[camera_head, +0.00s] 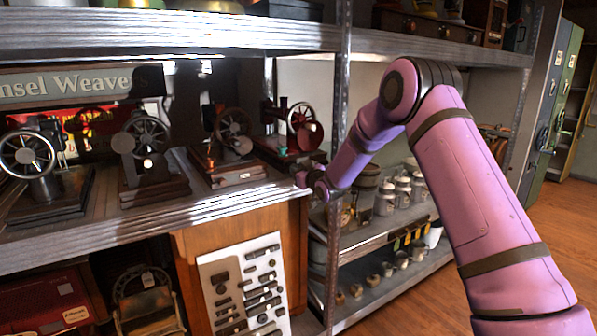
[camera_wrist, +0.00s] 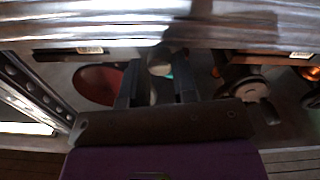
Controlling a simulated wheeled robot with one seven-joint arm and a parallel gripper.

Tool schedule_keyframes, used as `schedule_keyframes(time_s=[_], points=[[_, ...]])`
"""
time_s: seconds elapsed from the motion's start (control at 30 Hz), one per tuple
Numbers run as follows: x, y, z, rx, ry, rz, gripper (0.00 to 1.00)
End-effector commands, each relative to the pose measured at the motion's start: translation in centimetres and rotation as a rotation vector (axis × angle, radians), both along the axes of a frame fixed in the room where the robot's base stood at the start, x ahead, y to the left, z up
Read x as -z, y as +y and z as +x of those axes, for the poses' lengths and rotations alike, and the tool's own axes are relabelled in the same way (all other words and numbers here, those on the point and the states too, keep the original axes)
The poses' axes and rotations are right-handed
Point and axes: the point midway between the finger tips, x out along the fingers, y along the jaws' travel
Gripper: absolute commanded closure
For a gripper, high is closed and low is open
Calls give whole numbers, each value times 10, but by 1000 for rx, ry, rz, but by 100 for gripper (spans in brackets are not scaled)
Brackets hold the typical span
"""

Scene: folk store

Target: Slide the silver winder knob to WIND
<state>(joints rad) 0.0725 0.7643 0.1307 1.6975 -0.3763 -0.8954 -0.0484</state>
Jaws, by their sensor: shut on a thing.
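My gripper (camera_wrist: 155,82) is at the front edge of the shelf with the small machines, at the end of my purple arm; it also shows in the head view (camera_head: 308,182). In the wrist view its two dark fingers stand on either side of a pale, rounded silver knob (camera_wrist: 160,63), and it is shut on this. The knob is not clear in the head view. The nearest machine (camera_head: 296,126) has a spoked wheel and a red disc (camera_wrist: 97,84), just behind my gripper in the head view. I cannot read any WIND marking.
Several other wheeled machines stand in a row to the left, the closest being a dark one (camera_head: 228,140). A metal upright (camera_head: 342,90) stands close to my arm. Jars (camera_head: 386,195) fill the lower shelf. The wooden floor (camera_head: 530,235) at right is clear.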

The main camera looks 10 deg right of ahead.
Motion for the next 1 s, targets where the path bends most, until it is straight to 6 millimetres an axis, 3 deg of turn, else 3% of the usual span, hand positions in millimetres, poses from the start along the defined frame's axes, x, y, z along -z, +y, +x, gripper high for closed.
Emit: schedule_keyframes(time_s=[0.3, 0.57, 0.6, 0.7, 1.0], points=[[0, -36, 11, 3, -1, 0, 100], [0, -39, 12, 4, 0, 0, 100], [0, -39, 12, 4, 0, 0, 67], [0, -39, 12, 4, 0, 0, 48], [0, -38, 10, 1, 0, 0, 48]])
